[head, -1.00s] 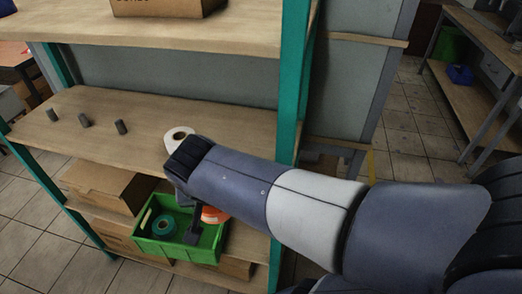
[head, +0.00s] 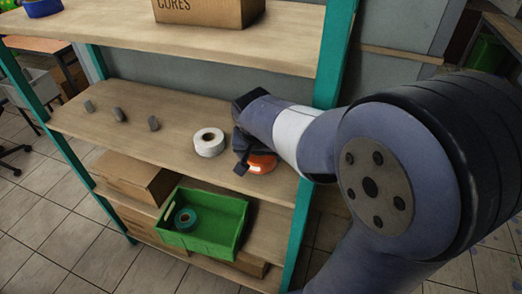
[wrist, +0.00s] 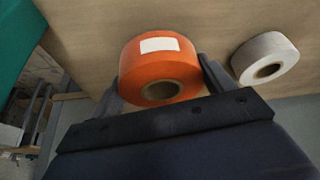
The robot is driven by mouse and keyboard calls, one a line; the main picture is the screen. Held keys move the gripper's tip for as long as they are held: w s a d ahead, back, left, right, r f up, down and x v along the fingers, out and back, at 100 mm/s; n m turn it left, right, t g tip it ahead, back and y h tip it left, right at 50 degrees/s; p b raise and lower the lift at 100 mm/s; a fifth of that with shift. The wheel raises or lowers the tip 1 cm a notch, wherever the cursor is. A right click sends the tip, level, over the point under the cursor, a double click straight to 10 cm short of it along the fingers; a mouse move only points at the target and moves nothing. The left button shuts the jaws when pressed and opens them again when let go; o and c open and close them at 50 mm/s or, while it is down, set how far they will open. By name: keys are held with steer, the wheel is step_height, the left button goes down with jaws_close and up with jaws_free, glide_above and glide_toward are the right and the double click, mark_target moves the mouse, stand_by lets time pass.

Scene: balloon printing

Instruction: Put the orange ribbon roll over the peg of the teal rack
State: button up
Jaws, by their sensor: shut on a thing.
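The orange ribbon roll (wrist: 158,62) is between the two fingers of my gripper (wrist: 160,85) in the wrist view, with a white label on its side and its core hole showing. My gripper is shut on it. In the head view the orange roll (head: 262,162) is partly hidden by my gripper (head: 248,155), over the right part of the middle shelf. I cannot tell whether it touches the board.
A white roll (head: 209,142) lies just left of my gripper, and also shows in the wrist view (wrist: 265,58). The shelf between white roll and pegs is clear.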

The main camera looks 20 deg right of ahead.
steer(key=w, duration=0.1)
steer(key=w+d, duration=0.1)
steer(key=w, duration=0.1)
steer(key=shift+d+p, duration=0.1)
steer(key=shift+p, duration=0.25)
steer(key=shift+f, duration=1.75)
steer(key=shift+f, duration=0.15)
steer(key=o, duration=1)
